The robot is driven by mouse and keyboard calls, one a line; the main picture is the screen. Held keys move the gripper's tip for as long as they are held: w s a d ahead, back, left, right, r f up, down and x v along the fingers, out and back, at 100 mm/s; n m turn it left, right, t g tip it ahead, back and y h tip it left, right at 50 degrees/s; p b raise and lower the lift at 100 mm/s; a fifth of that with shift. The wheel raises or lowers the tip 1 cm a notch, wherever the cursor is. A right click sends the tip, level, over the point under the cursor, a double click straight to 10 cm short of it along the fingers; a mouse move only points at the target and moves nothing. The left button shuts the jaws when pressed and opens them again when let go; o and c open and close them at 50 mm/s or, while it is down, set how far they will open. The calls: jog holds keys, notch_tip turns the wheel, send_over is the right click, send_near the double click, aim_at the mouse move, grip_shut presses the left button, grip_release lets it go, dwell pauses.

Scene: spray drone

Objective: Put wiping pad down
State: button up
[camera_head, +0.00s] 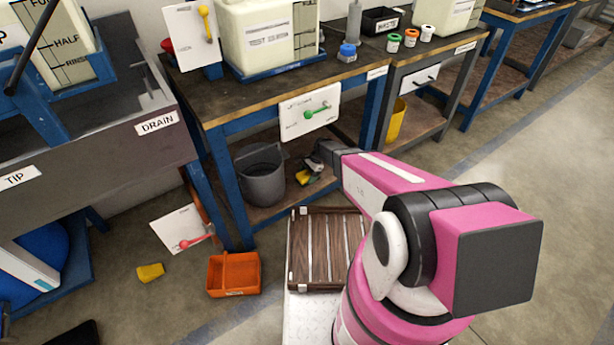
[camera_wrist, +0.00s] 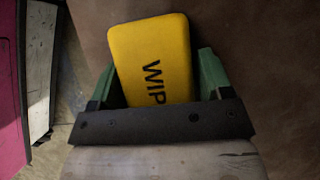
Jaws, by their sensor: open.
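The yellow wiping pad (camera_wrist: 150,50), with black letters "WIP" showing, is on or just above a brown surface in the wrist view. Its lower end is hidden behind the dark gripper body. My gripper (camera_wrist: 157,78) is open, with a green finger on each side of the pad. I cannot tell whether either finger touches it. In the head view my gripper (camera_head: 314,168) reaches in at the lower shelf (camera_head: 275,212) under the workbench, with a small yellow patch of the pad (camera_head: 302,179) showing by it.
A grey bucket (camera_head: 262,180) stands on the shelf left of my gripper. The bench top (camera_head: 235,100) and a hanging white board (camera_head: 308,112) are above. A slatted wooden crate (camera_head: 325,250), an orange caddy (camera_head: 233,275) and a yellow block (camera_head: 150,272) are lower down.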

jog(key=shift+s+d+f, duration=0.15)
jog(key=shift+s+f, duration=0.15)
jog(key=shift+r, duration=0.45)
jog(key=v, duration=1.1)
jog(key=shift+w, duration=0.25)
